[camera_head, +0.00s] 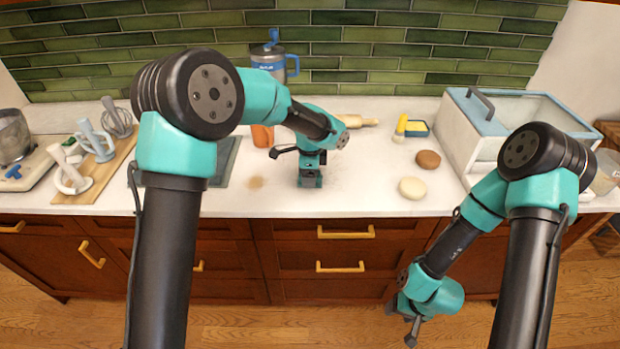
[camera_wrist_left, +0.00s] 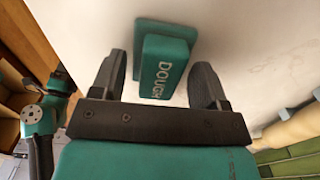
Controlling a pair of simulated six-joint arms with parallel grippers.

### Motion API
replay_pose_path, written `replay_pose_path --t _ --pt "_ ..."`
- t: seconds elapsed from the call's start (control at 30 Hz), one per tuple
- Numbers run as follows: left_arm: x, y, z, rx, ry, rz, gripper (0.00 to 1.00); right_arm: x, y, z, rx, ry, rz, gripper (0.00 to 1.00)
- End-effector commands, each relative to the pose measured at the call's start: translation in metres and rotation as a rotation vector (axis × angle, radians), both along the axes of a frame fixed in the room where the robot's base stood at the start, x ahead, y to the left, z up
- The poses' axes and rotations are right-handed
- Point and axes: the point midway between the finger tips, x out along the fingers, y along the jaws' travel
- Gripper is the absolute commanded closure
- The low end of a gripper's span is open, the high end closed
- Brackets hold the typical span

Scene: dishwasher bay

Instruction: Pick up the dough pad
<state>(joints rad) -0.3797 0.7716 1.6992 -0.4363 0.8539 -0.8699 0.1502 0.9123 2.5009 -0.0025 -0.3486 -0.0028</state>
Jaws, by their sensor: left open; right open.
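The dough pad (camera_wrist_left: 163,66) is a green block with a raised handle bearing the word DOUGH. In the left wrist view it sits on the white counter between the two black fingers of my left gripper (camera_wrist_left: 161,75). The fingers are open, with gaps on both sides of the handle. In the head view my left gripper (camera_head: 308,160) points down at the counter middle, with the teal pad (camera_head: 310,181) below it. My right gripper (camera_head: 401,322) is open and empty, hanging low in front of the cabinets.
A brown disc (camera_head: 428,159) and a cream disc (camera_head: 412,188) lie to the right. A rolling pin (camera_head: 358,121) and blue-lidded tumbler (camera_head: 270,62) are behind. A dark mat (camera_head: 217,168) and wooden board (camera_head: 95,180) are left; a white glass-topped box (camera_head: 474,150) is right.

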Motion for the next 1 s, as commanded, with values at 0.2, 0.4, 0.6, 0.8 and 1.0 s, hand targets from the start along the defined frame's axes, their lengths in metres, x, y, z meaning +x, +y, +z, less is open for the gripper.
replay_pose_path --t 0.2,0.4,0.6,0.8,1.0 --pt "0.0 0.0 0.0001 0.0 0.0 0.0 0.47 0.0 0.0 0.0 0.0 0.0 0.0 0.44" --pt "0.0 0.0 0.0001 0.0 0.0 0.0 0.66 0.0 0.0 0.0 0.0 0.0 0.0 0.44" --pt "0.0 0.0 0.0001 0.0 0.0 0.0 0.85 0.0 0.0 0.0 0.0 0.0 0.0 0.44" --pt "0.0 0.0 0.0003 0.0 0.0 0.0 0.85 0.0 0.0 0.0 0.0 0.0 0.0 0.44" --pt "0.0001 -0.0002 0.0061 0.0 -0.001 0.0 0.86 0.0 0.0 0.0 0.0 0.0 0.0 0.44"
